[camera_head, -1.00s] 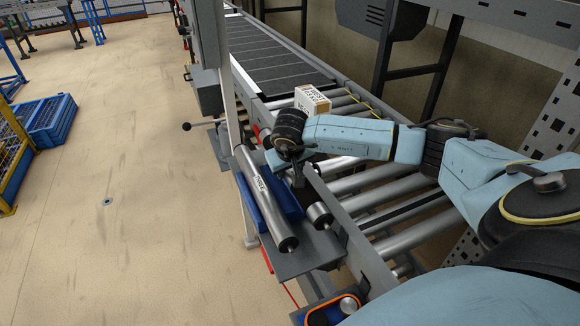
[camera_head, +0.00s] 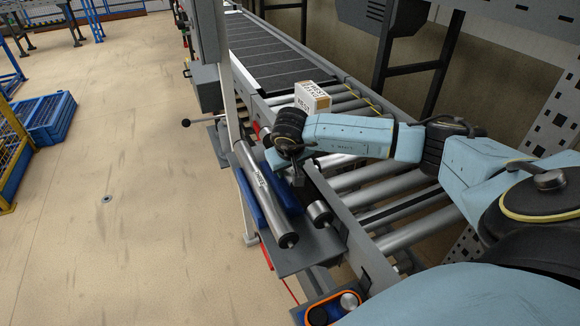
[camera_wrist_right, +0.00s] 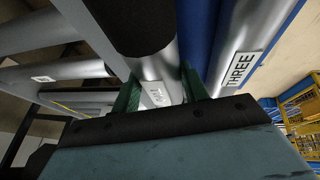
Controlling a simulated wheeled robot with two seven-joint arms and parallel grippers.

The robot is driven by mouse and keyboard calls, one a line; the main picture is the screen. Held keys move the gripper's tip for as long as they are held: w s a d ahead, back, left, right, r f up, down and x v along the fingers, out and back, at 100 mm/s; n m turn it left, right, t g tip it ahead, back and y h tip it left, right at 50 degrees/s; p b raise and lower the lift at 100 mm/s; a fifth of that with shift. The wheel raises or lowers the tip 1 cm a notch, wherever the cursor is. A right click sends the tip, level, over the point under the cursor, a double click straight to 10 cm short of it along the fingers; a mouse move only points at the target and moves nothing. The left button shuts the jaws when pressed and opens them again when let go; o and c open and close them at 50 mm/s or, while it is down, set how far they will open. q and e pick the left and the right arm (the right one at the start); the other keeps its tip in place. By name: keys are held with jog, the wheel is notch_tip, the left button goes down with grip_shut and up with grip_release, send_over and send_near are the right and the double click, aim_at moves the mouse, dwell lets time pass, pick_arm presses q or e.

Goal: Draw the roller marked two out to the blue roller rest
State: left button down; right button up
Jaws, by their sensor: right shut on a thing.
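My right gripper (camera_head: 298,178) is shut on a metal roller with a dark sleeve (camera_head: 315,202), beside the conveyor's side frame. In the right wrist view its green fingers (camera_wrist_right: 160,92) straddle the roller's bare metal part, where a small white label (camera_wrist_right: 157,94) is too unclear to read. The blue roller rest (camera_head: 288,203) is just left of the held roller. A silver roller marked THREE (camera_head: 262,184) lies along it and also shows in the right wrist view (camera_wrist_right: 240,65). I cannot tell whether the held roller touches the rest. My left gripper is not in view.
Conveyor rollers (camera_head: 365,178) lie right of the side frame, with a printed carton (camera_head: 312,97) farther up. A grey plate (camera_head: 300,256) sits below the roller ends. A grey post (camera_head: 222,90) stands behind the rest.

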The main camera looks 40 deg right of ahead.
jog(key=shift+f+b, duration=0.45)
jog(key=shift+f, duration=0.1)
jog(key=o, duration=1.1)
jog(key=shift+r, duration=0.1)
jog(key=shift+o, duration=0.3)
jog(key=shift+s+a, duration=0.1)
jog(key=v, duration=1.3)
jog(key=shift+r, duration=0.2)
jog(key=shift+f, duration=0.1)
